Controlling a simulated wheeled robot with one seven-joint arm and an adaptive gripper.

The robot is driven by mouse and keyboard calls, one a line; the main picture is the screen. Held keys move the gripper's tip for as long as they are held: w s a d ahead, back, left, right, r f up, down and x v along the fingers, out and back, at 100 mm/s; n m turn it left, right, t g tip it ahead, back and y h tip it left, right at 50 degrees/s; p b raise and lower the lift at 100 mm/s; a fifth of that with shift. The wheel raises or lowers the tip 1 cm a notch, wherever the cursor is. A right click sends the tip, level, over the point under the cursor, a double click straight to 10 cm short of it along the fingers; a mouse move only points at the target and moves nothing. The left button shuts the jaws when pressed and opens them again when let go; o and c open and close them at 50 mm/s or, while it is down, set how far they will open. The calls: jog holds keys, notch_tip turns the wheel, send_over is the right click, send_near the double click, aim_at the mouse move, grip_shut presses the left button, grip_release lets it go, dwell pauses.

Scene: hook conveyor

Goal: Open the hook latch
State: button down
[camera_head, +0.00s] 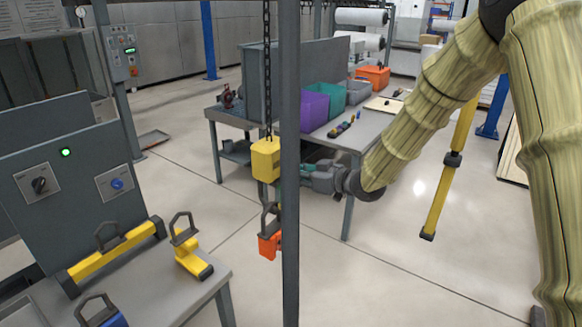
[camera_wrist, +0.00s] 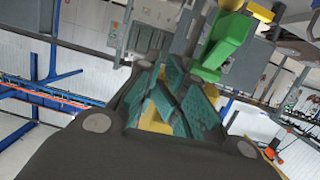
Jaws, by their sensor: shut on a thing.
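A yellow hook block (camera_head: 265,159) hangs from a dark chain. A dark hook (camera_head: 270,215) hangs below it, and an orange piece (camera_head: 269,246) hangs at the hook's lower end. I cannot make out the latch clearly. My gripper (camera_head: 300,173) is at the height of the yellow block, to its right, and its tips are partly hidden behind the grey post. In the wrist view my gripper (camera_wrist: 180,103) has teal finger pads closed around a yellow part (camera_wrist: 155,118). I cannot tell whether this belongs to the hook block. A green piece (camera_wrist: 227,42) shows beyond the fingers.
A grey post (camera_head: 290,250) stands in front of the hook area. At the left, a workbench (camera_head: 150,290) carries yellow handled parts (camera_head: 190,252) and a control panel (camera_head: 75,185). Behind, a table (camera_head: 360,137) holds purple (camera_head: 313,108) and teal (camera_head: 330,97) bins. Open floor lies at lower right.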

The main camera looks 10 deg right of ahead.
jog(key=shift+s+a+f+g+h+p, duration=0.15)
jog(key=shift+f+g+p, duration=0.1)
jog(key=shift+f+p, duration=0.65)
jog(key=shift+s+d+f+g+h+p, duration=0.15)
jog(key=shift+f+g+p, duration=0.1)
jog(key=shift+f+p, duration=0.65)
jog(key=shift+a+r, duration=0.1)
jog(key=shift+g+h, duration=0.5)
jog(key=shift+g, duration=0.3)
jog(key=s+p, duration=0.3)
jog(key=s+f+p, duration=0.1)
jog(key=s+p, duration=0.1)
jog(key=shift+a, duration=0.3)
jog(key=shift+w+d+r+p, duration=0.1)
jog(key=shift+r+p, duration=0.05)
jog(key=shift+p, duration=0.3)
jog(key=shift+r, duration=0.1)
